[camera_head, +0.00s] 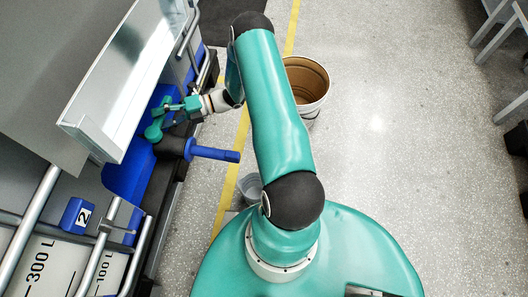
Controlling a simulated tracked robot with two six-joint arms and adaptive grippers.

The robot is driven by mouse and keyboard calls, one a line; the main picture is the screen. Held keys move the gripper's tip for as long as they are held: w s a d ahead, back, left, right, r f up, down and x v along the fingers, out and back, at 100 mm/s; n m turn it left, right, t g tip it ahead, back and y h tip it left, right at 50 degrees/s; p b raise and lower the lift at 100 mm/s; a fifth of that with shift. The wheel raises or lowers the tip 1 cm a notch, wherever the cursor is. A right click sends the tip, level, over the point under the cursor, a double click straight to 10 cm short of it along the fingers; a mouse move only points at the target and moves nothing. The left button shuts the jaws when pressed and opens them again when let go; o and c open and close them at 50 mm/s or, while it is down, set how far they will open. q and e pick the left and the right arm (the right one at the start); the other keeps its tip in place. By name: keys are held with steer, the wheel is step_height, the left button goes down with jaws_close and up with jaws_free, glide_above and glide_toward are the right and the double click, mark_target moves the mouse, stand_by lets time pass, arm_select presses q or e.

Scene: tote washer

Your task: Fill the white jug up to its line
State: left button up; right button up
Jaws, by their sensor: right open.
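I cannot make out a white jug with a line for certain. A small grey container (249,186) stands low beside my arm, partly hidden by it. My right gripper (161,116) is open at the machine's blue front, just above and left of a dark fitting (172,147) with a blue handle (214,154). The handle sticks out to the right. I cannot tell whether the fingers touch the fitting. My left gripper is out of view.
A tank marked 300 L (40,265), a blue number 2 tag (77,215) and metal rails are at the lower left.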

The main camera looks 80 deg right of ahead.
steer(key=v, duration=0.7)
steer(key=shift+p, duration=0.35)
steer(key=shift+s, duration=0.1)
stand_by(0.4)
